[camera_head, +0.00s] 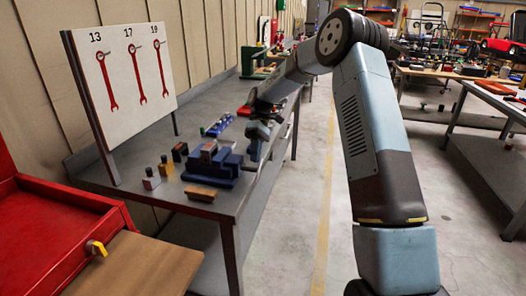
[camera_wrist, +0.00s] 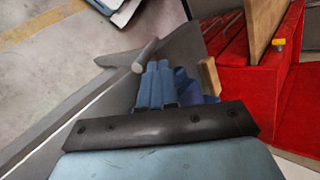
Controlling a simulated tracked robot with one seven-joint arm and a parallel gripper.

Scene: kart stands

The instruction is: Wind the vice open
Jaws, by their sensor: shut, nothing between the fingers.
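The blue vice (camera_head: 226,166) sits on the near part of the grey workbench (camera_head: 205,207), close to its right edge. In the wrist view, part of its blue body (camera_wrist: 207,92) shows behind my fingers. A grey bar with a round rod end (camera_wrist: 146,54), which looks like the vice's handle, lies just beyond my fingertips. My gripper (camera_head: 255,150) is at the right end of the vice, above the bench edge. Its blue fingers, also in the wrist view (camera_wrist: 159,70), are together and empty. I cannot tell whether they touch the bar. The jaw gap is not clear.
A wooden block (camera_head: 201,194) and small upright pieces (camera_head: 151,179) stand near the vice. A white board with red wrenches (camera_head: 130,70) stands at the back left. A red cabinet (camera_head: 45,235) is at the near left. The floor right of the bench is clear.

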